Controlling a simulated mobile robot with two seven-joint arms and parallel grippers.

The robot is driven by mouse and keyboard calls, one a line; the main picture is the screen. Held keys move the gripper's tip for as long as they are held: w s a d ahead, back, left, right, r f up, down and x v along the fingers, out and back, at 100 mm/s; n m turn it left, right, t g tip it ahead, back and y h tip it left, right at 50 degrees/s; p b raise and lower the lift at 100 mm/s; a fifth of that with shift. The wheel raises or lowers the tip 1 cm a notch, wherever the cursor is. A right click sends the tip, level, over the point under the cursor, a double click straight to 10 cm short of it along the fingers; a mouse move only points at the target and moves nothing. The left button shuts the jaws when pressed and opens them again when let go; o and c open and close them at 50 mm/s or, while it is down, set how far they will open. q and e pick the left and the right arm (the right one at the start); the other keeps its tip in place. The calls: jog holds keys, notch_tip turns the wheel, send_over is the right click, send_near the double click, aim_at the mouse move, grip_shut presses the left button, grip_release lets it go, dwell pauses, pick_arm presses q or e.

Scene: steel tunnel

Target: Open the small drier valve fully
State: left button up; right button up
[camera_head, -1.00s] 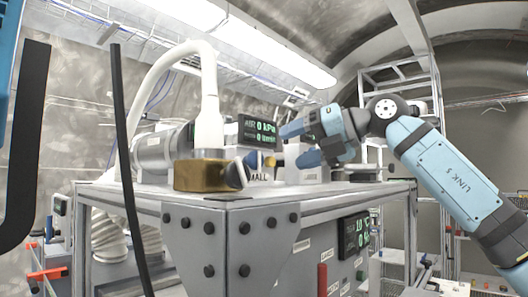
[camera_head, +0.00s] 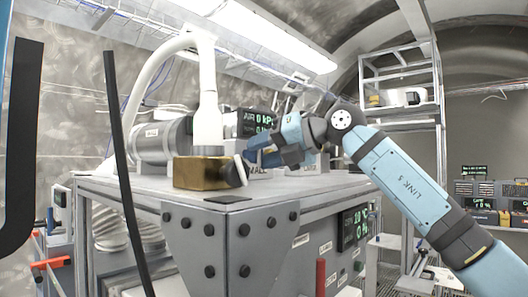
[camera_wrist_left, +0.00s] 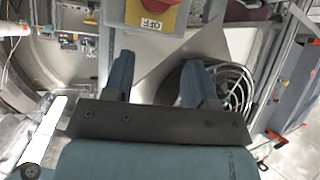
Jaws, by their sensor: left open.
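The small drier valve has a brass block (camera_head: 202,173) on the grey cabinet top, with a pale knob (camera_head: 240,170) on its right side. A white vertical pipe (camera_head: 208,110) rises from the block. Behind the knob is a label partly hidden, of which a few letters show. My right gripper (camera_head: 252,150) reaches in from the right, its blue fingers close to the knob; I cannot tell whether they touch it or how far apart they are. In the left wrist view my left gripper (camera_wrist_left: 158,75) is open and empty, its two blue fingers well apart.
A grey cylinder (camera_head: 163,140) and a display (camera_head: 256,123) stand behind the valve. The cabinet's bolted corner plate (camera_head: 230,245) faces me. Dark upright bars cross the left of the head view.

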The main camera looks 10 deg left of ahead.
jog(key=shift+n, duration=0.3)
jog(key=shift+h+b, duration=0.3)
jog(key=shift+b, duration=0.05)
jog(key=n+t+h+b, duration=0.1)
jog(key=n+b, duration=0.1)
jog(key=n, duration=0.1)
jog(key=shift+s+t, duration=0.15)
jog(key=shift+t, duration=0.25)
jog(key=shift+a+r+n+h+b, duration=0.1)
jog(key=shift+n+h+b, duration=0.2)
jog(key=shift+n+h, duration=0.15)
jog(key=shift+t, duration=0.3)
jog(key=o, duration=0.9)
